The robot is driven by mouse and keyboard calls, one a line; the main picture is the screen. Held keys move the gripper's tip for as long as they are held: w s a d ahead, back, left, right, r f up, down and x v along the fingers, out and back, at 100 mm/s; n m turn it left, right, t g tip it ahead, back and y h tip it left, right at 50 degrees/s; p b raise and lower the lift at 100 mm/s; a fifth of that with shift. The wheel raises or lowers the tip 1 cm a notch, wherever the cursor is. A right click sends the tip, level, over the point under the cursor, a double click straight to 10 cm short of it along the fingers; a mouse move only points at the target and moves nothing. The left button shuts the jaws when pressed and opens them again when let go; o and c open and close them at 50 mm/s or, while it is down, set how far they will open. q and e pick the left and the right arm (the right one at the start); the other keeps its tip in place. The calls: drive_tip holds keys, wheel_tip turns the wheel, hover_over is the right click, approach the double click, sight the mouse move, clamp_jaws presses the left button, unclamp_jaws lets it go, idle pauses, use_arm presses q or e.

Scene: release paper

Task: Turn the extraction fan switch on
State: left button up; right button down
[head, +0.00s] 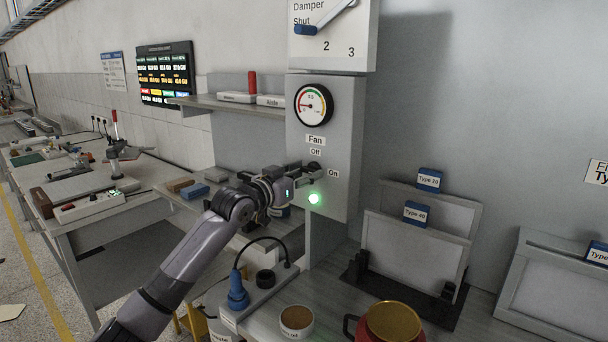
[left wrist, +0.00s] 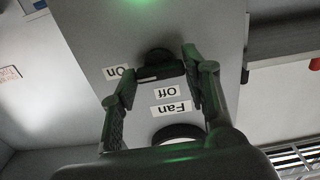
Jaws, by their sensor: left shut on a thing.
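The grey fan panel (head: 340,150) carries a "Fan" label with "Off" below it and "On" to the lower right. The dark rotary fan switch (left wrist: 160,72) sits beside these labels. My left gripper (head: 308,173) reaches it from the left, and its two fingers (left wrist: 158,82) are shut on the switch's bar in the left wrist view. The gripper partly hides the switch in the head view, and I cannot tell exactly which label it points to. A green lamp (head: 314,198) glows just below the switch. My right gripper is not in view.
A round gauge (head: 313,105) is above the switch, with a damper lever (head: 326,20) higher up. Below are a blue-handled tool (head: 238,291), a small cup (head: 296,320) and a red pot (head: 391,322). Framed panels (head: 414,249) stand right. A shelf (head: 228,107) juts out left.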

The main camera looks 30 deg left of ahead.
use_arm(q)
drive_tip(key=shift+f, duration=0.1)
idle(0.4)
drive_tip(key=o, duration=1.2)
drive_tip(key=shift+c, duration=0.2)
drive_tip(key=s, duration=1.2)
drive_tip(key=shift+a, duration=0.45)
